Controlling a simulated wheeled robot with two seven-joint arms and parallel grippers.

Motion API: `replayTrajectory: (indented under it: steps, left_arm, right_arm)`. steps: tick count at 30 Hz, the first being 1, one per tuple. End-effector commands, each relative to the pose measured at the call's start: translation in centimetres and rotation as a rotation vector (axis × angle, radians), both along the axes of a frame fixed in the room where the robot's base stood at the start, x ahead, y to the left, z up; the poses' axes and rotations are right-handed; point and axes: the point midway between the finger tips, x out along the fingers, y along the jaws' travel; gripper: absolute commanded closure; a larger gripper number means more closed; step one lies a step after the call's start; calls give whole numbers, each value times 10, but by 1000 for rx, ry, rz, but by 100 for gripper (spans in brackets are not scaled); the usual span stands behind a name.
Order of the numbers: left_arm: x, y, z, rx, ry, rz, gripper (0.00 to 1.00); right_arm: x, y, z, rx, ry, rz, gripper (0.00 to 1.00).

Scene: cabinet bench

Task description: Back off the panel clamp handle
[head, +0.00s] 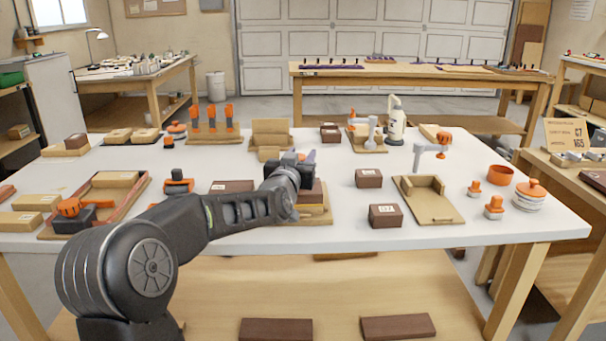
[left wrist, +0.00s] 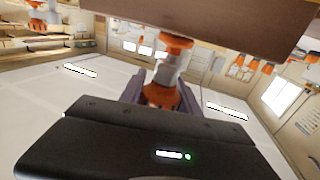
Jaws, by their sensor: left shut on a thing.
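My left gripper (head: 303,158) reaches from the lower left over the middle of the white bench. In the left wrist view my left gripper (left wrist: 163,96) has its two grey-purple fingers on either side of an orange and pale grey clamp handle (left wrist: 168,68), and it is shut on it. A dark brown block or panel (left wrist: 215,22) fills the top of that view, just beyond the handle. In the head view, a brown block (head: 318,190) on a wooden base (head: 318,217) lies beside my wrist; my arm hides much of it and the clamp. My right gripper is not in view.
To the right stand two loose brown blocks (head: 385,215), a wooden fixture (head: 432,204), an orange-handled clamp (head: 432,150) and an orange-lidded jar (head: 531,195). Behind are a rack of orange-handled tools (head: 212,122) and a white bottle (head: 396,122). A wooden tray (head: 135,198) is at left.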

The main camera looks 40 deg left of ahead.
Motion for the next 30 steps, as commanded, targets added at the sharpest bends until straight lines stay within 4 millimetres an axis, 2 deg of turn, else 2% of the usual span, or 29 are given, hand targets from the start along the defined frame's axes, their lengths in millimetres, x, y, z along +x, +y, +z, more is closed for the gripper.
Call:
replayTrajectory:
  steps: [12,28,29,30]
  left_arm:
    - [-2,4,3,-1,5,173,100]
    - [-3,7,1,1,1,202,100]
    - [-3,7,1,1,1,202,60]
    - [-3,7,1,1,1,202,57]
  right_arm:
    - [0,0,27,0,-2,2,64]
    - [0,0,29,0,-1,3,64]
    - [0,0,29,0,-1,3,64]
    - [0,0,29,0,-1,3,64]
